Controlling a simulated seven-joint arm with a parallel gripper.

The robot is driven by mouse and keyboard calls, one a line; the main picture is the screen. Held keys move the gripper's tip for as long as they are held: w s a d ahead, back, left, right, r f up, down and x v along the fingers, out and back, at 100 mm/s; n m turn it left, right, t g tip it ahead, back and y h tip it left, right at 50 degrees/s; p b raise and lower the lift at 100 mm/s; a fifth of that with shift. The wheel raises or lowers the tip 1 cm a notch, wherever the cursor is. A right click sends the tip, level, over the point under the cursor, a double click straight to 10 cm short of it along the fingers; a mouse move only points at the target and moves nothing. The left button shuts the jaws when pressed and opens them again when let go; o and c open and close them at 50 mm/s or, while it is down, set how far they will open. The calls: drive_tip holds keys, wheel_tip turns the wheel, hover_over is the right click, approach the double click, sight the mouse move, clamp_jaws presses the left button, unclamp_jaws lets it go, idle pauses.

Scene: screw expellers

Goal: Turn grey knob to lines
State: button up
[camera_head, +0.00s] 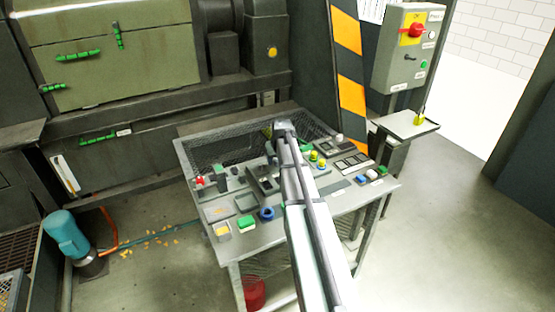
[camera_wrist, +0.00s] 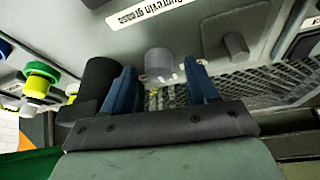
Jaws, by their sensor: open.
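In the wrist view, a light grey cylindrical knob (camera_wrist: 158,62) stands up from the grey panel (camera_wrist: 115,35), with small white marks around it. The two blue fingers of my gripper (camera_wrist: 160,76) stand apart on either side of it. The knob appears in the gap between them; I cannot tell whether either finger touches it. In the head view, my gripper (camera_head: 271,146) is at the back of the control desk (camera_head: 287,232), partly behind my arm. The grey knob cannot be made out there.
In the wrist view, a dark cylinder (camera_wrist: 99,82) is close beside the left finger. A darker grey knob (camera_wrist: 235,46) stands to the right, near black mesh (camera_wrist: 250,82). Green and yellow buttons (camera_wrist: 37,82) lie left. A switch box (camera_head: 407,48) stands behind the desk.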

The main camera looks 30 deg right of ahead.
drive_tip(key=shift+c, duration=0.5)
drive_tip(key=c, duration=0.9)
drive_tip(key=shift+c, duration=0.2)
drive_tip(key=m+h, duration=0.1)
drive_tip(key=m, duration=0.1)
drive_tip(key=m+g+h, duration=0.1)
drive_tip(key=m, duration=0.2)
drive_tip(key=shift+w+a+m, duration=0.1)
drive_tip(key=shift+w+m, duration=0.05)
drive_tip(key=shift+m, duration=0.15)
drive_tip(key=m+g, duration=0.1)
drive_tip(key=m, duration=0.2)
drive_tip(key=m+g+h, duration=0.1)
drive_tip(key=m, duration=0.2)
drive_tip(key=shift+m+g, duration=0.3)
